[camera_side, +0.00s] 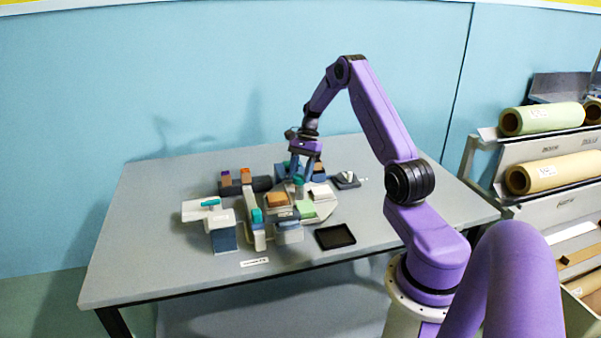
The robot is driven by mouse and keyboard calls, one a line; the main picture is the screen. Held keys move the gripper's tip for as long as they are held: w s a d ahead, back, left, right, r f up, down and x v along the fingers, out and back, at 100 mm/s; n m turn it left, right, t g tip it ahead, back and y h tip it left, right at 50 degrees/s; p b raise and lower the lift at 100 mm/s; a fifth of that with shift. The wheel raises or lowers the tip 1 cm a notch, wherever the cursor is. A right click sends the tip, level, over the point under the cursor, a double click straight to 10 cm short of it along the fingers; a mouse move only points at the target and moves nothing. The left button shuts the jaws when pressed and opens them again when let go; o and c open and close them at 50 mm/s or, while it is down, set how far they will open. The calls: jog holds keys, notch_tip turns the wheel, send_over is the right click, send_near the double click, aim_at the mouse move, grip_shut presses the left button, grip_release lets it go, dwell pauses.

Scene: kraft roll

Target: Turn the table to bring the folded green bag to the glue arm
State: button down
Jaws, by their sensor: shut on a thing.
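The turntable (325,208) is a pale, many-sided plate in the middle of the grey table. The folded green bag (305,209) lies on its front part, beside an orange-brown piece (277,200) and a pale piece (321,192). My gripper (298,176) points down over the turntable's back part, shut on a small teal knob (298,181); its fingers partly hide the grip. I cannot tell for certain which part is the glue arm; a pale arm with a teal-topped piece (257,216) reaches in at the turntable's left.
A white and blue station with a teal handle (211,203) stands at the left. A black tray (335,236) lies front right, and a dark plate with a pale piece (346,181) sits back right. Paper rolls (541,118) fill a rack at far right. The table's left and right ends are clear.

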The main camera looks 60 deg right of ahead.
jog(key=shift+m, duration=0.3)
jog(key=shift+s+r+m+t, duration=0.1)
jog(key=shift+m+t, duration=0.7)
jog(key=shift+m, duration=1.1)
jog(key=shift+s+m+t+h, duration=0.1)
jog(key=shift+m+t+h, duration=0.3)
jog(key=shift+m, duration=0.8)
jog(key=shift+m+t+h, duration=0.3)
jog(key=shift+m+t, duration=0.1)
jog(key=shift+m, duration=0.8)
jog(key=shift+a+m+t+h, duration=0.1)
jog(key=shift+m+t+h, duration=0.2)
jog(key=shift+m, duration=0.75)
jog(key=shift+a+m+t+h, duration=0.15)
jog(key=shift+m+h, duration=0.25)
jog(key=shift+m, duration=0.65)
jog(key=shift+m+h, duration=0.8)
jog(key=shift+m, duration=1.6)
jog(key=c, duration=0.5)
grip_release()
jog(key=shift+s, duration=0.1)
jog(key=shift+c, duration=0.2)
